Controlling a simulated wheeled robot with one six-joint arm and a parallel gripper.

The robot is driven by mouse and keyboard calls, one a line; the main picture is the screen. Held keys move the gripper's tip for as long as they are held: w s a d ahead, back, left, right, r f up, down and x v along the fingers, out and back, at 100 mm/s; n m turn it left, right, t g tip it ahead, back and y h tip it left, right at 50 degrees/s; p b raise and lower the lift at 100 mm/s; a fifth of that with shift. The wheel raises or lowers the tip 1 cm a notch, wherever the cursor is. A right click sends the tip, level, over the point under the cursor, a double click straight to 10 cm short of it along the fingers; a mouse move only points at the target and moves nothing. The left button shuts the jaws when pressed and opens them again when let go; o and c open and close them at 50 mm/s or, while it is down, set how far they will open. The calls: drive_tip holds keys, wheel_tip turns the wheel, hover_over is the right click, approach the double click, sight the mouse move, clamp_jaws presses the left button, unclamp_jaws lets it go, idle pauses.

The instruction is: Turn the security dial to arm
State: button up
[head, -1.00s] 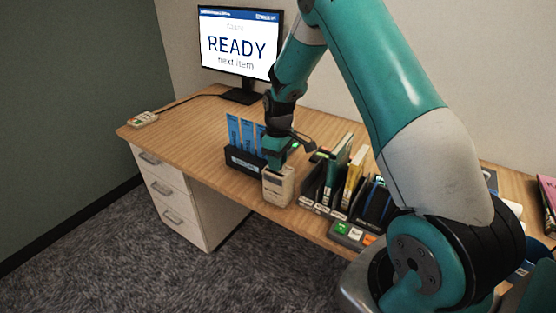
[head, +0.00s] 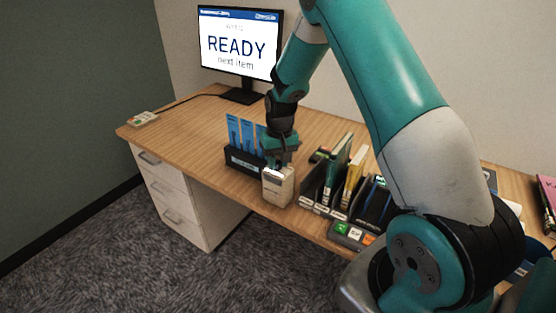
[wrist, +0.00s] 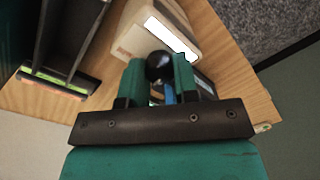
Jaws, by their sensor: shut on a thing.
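The security dial box is a small beige unit (head: 278,187) near the front edge of the desk. In the wrist view the box (wrist: 140,40) has a bright white panel. A round black knob (wrist: 159,66), taken to be the dial, sits between my fingers. My gripper (wrist: 159,75) is shut on this knob, with a green finger on either side. In the head view my gripper (head: 277,163) reaches down onto the top of the box and hides the knob. Any markings around the dial cannot be read.
A black holder (head: 242,163) with blue cards stands close left of the box. Black file racks (head: 312,190) with books stand close right. A button panel (head: 352,235) lies at the front edge. A monitor (head: 240,45) reads "READY". The desk's left part is mostly clear.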

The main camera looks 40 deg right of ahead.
drive_tip(key=shift+r+m, duration=0.1)
drive_tip(key=shift+m, duration=0.5)
drive_tip(key=shift+w, duration=0.1)
drive_tip(key=o, duration=0.9)
drive_tip(key=shift+o, duration=0.2)
wheel_tip(320, 180, up, 17)
drive_tip(key=b, duration=0.1)
drive_tip(key=shift+s+d+r+b, duration=0.2)
drive_tip(key=shift+s+d+b, duration=0.1)
drive_tip(key=shift+d, duration=0.1)
drive_tip(key=shift+a, duration=0.1)
